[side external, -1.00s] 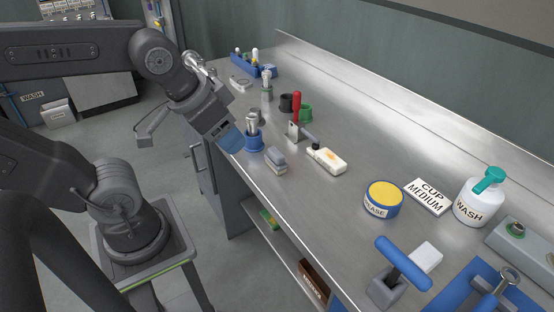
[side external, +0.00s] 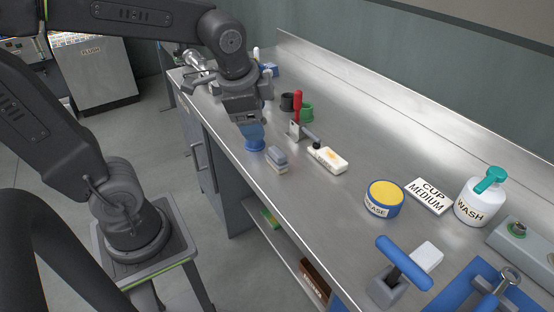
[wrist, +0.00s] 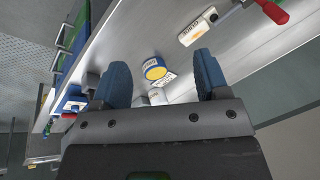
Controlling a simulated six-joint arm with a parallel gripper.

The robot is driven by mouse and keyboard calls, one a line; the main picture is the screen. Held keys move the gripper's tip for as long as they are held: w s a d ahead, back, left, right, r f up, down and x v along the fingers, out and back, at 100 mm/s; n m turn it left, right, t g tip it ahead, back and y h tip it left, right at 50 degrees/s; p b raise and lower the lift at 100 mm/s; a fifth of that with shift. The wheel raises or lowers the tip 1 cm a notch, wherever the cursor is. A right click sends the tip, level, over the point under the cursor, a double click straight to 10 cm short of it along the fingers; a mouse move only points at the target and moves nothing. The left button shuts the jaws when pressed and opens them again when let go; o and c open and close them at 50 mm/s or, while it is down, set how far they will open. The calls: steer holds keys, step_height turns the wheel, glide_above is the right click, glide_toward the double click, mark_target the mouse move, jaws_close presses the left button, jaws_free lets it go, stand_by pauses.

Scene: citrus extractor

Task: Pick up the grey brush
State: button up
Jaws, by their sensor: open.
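A small block (side external: 278,158) with a blue-grey top and paler underside lies near the bench's front edge in the side view; it looks like the grey brush, though its bristles are too small to make out. I cannot make out the brush in the wrist view.
Bare bench lies between block and tub.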

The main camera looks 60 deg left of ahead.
steer(key=w+a+f+m+g, duration=0.2)
steer(key=w+a+f+m, duration=0.1)
steer(key=w+m, duration=0.2)
steer(key=m+g+y, duration=0.2)
steer(key=m, duration=0.4)
glide_toward(277, 151)
steer(key=x, duration=1.2)
steer(key=shift+w+f, duration=0.1)
steer(key=shift+f, duration=0.2)
steer(key=c, duration=1)
steer(key=shift+r, duration=0.1)
